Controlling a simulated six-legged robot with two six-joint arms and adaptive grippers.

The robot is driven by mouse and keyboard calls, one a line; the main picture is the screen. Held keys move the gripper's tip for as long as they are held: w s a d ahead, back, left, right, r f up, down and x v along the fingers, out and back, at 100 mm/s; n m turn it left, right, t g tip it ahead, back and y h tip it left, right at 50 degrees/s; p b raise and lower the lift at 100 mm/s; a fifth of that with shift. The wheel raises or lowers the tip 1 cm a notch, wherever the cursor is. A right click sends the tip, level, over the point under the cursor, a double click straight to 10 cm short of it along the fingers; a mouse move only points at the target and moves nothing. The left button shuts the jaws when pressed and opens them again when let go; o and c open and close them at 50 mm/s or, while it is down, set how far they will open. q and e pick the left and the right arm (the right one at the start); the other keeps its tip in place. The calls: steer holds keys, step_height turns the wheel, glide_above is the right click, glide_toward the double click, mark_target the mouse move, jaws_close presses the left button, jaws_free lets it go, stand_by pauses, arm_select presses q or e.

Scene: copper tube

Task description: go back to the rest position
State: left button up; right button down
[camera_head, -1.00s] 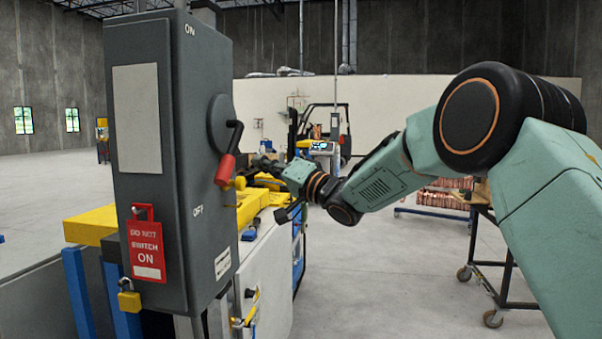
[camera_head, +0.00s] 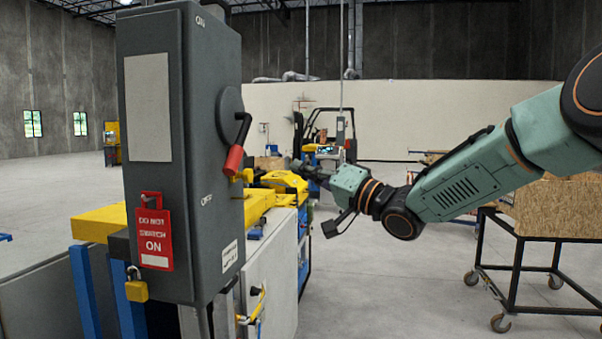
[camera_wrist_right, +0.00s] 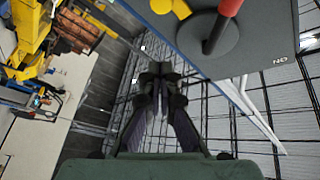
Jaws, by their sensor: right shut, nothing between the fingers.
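My right gripper (camera_head: 303,170) is at the end of my green arm, which comes in from the right in the head view. It is to the right of the grey switch box (camera_head: 207,150) and apart from it. In the right wrist view the right gripper (camera_wrist_right: 158,72) has its fingers together with nothing between them. The box's red-ended lever (camera_head: 235,158) points down toward the OFF mark; the lever also shows in the wrist view (camera_wrist_right: 222,22). A red "do not switch on" tag (camera_head: 154,240) and a yellow padlock (camera_head: 136,288) hang on the box's front. My left gripper is not in view.
A yellow and blue machine (camera_head: 285,183) stands behind the box. A black wheeled cart (camera_head: 515,265) carrying a wooden crate (camera_head: 555,215) stands at the right. A forklift (camera_head: 325,130) is farther back. The floor between machine and cart is clear.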

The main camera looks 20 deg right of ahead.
steer(key=shift+f, duration=0.1)
steer(key=s+a+f+n+g+h+b, duration=0.1)
steer(key=s+f+g+h+b, duration=0.15)
steer(key=f, duration=1.15)
steer(key=s+a+f+g+h+b, duration=0.1)
steer(key=s+f+g+h+b, duration=0.2)
steer(key=f, duration=1.1)
steer(key=s+f+n+g+h+b, duration=0.1)
steer(key=s+f+h+b, duration=0.2)
steer(key=f, duration=1.1)
steer(key=s+a+f+n+g+h+b, duration=0.1)
steer(key=s+f+g+b, duration=1)
steer(key=s+f, duration=2.5)
steer(key=shift+s+a+h, duration=0.2)
steer(key=shift+s+h, duration=0.45)
steer(key=shift+s, duration=0.6)
steer(key=shift+s+r, duration=0.1)
